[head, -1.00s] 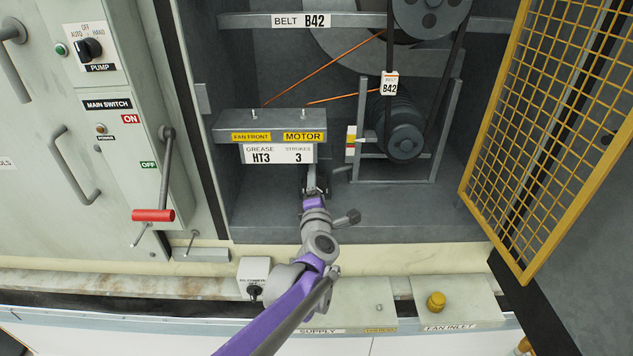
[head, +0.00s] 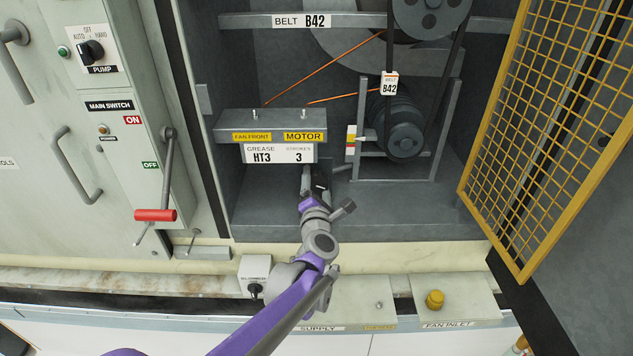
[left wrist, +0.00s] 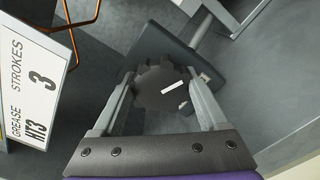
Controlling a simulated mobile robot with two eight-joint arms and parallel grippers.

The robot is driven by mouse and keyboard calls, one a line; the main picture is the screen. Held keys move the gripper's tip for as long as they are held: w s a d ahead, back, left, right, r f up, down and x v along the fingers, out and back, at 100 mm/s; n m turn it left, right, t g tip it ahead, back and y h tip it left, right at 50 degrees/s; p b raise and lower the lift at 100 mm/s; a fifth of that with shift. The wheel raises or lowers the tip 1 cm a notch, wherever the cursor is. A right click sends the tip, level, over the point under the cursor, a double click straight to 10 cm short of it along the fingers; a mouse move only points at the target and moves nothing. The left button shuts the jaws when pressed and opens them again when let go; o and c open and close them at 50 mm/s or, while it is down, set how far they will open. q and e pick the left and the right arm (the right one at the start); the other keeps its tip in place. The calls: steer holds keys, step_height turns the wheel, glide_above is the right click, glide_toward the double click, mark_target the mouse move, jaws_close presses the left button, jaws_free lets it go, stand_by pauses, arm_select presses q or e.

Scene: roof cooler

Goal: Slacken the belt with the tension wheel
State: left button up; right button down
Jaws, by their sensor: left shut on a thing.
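The tension wheel (left wrist: 158,92) is a dark scalloped knob with a white mark, on a dark block in the left wrist view. My left gripper (left wrist: 160,82) is shut on it, one finger on each side. In the head view the left gripper (head: 314,184) reaches into the cabinet below the grease label, and the wheel is mostly hidden there. The black belt (head: 455,65) runs from the large upper pulley (head: 432,14) down to the motor pulley (head: 404,140). A coloured gauge strip (head: 351,141) stands left of the motor. My right gripper is not in view.
The grease block (head: 268,122) with its label (head: 278,153) sits just above my left gripper. The yellow mesh door (head: 545,130) stands open at the right. A red-handled main switch lever (head: 154,215) is at the left. The cabinet floor (head: 400,205) right of the gripper is clear.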

arm_select(q)
steer(key=o, duration=1.3)
steer(key=shift+c, duration=0.2)
steer(key=shift+s, duration=0.1)
steer(key=s, duration=1)
steer(key=shift+s+b, duration=0.3)
steer(key=shift+s, duration=0.1)
